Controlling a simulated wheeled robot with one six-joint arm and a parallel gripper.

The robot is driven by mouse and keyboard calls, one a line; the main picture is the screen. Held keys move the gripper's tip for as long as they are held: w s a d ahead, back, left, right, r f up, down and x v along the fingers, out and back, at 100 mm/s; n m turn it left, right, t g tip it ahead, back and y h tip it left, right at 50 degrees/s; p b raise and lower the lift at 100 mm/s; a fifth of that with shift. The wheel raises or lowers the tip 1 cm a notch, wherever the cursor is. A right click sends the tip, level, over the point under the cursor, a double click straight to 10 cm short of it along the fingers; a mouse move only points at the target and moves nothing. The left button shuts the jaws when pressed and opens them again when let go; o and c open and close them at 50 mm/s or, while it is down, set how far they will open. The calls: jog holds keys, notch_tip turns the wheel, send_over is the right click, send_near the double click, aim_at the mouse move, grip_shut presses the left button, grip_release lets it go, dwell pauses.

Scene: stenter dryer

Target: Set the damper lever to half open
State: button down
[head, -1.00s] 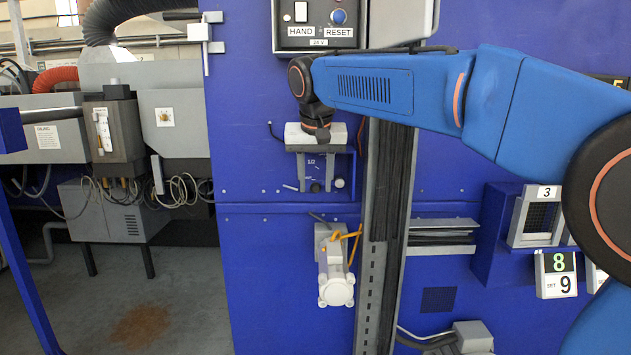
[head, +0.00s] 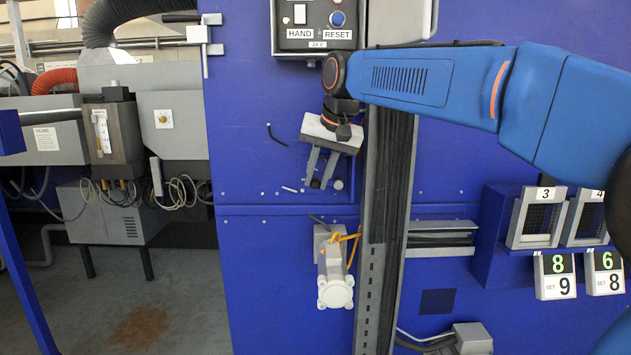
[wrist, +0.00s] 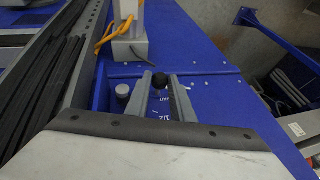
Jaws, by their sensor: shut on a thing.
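The damper lever's dark knob (head: 316,184) shows low on the blue panel in the head view. It also shows as a black ball between the fingertips in the wrist view (wrist: 159,80). My gripper (head: 318,180) is shut on this knob, its body tilted and its fingers slanting down to the left. In the wrist view a "1/2" mark (wrist: 163,116) lies on the blue plate between the fingers, with more markings to the right. The lever's shaft is mostly hidden, so its exact setting cannot be told.
A pale round knob (head: 338,185) sits just right of the fingers. A grey vertical rail (head: 381,230) with black strips stands close to the right. A white fitting with an orange cord (head: 334,275) projects below. A HAND/RESET box (head: 313,38) is above.

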jog(key=shift+d+r+m+y, duration=0.15)
jog(key=shift+d+r+y, duration=0.2)
jog(key=shift+y, duration=0.35)
jog(key=shift+d+r+m+y, duration=0.15)
jog(key=shift+d+r+y, duration=0.15)
jog(key=shift+y, duration=0.4)
jog(key=c, duration=1.6)
grip_release()
jog(key=shift+o, duration=0.2)
jog(key=s+d, duration=0.8)
jog(key=d, duration=0.1)
jog(key=shift+s+d+r, duration=0.2)
jog(key=shift+s+r, duration=0.05)
jog(key=shift+r, duration=0.2)
jog(key=shift+s, duration=0.1)
